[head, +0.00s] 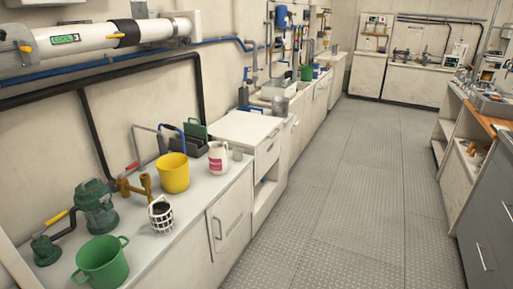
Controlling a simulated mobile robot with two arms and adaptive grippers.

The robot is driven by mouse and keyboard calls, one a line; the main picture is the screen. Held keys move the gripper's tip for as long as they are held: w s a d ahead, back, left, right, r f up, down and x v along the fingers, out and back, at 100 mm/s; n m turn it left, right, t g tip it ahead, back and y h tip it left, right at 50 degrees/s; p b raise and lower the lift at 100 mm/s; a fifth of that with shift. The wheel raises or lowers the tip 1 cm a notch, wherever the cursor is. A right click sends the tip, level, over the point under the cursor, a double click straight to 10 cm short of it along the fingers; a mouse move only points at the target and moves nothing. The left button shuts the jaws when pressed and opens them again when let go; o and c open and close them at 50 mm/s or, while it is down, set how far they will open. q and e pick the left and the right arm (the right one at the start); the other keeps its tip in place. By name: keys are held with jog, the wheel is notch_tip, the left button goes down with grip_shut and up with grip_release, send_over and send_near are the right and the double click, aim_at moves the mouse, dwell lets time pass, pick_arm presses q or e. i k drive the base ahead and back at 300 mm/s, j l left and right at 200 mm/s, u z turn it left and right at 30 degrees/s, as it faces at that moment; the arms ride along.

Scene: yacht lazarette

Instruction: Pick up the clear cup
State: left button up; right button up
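A small pale, see-through-looking cup (237,153) stands on the left counter, just right of a white jug with a red label (217,157). It is small in the picture, so I cannot be sure that it is the clear cup. A larger greyish container (280,106) stands farther along the same side, and its material is hard to tell. Neither of my grippers is in view.
The left counter (190,205) also holds a yellow bucket (174,175), a green bucket (103,264), a green strainer (97,210) and a white caged item (160,216). A white pipe (75,40) runs above. The grey floor aisle (345,180) is clear.

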aim_at(238, 154)
jog(key=i+l+z, duration=0.25)
jog(key=i, duration=0.6)
jog(key=i+z, duration=0.25)
jog(key=i, duration=0.6)
jog(key=i+l+u, duration=0.1)
jog(key=i+u, duration=0.3)
jog(key=i+l+u, duration=0.25)
jog(key=i+u, duration=0.2)
jog(key=i+l+u, duration=0.4)
jog(key=k+j, duration=0.05)
jog(key=k, duration=0.05)
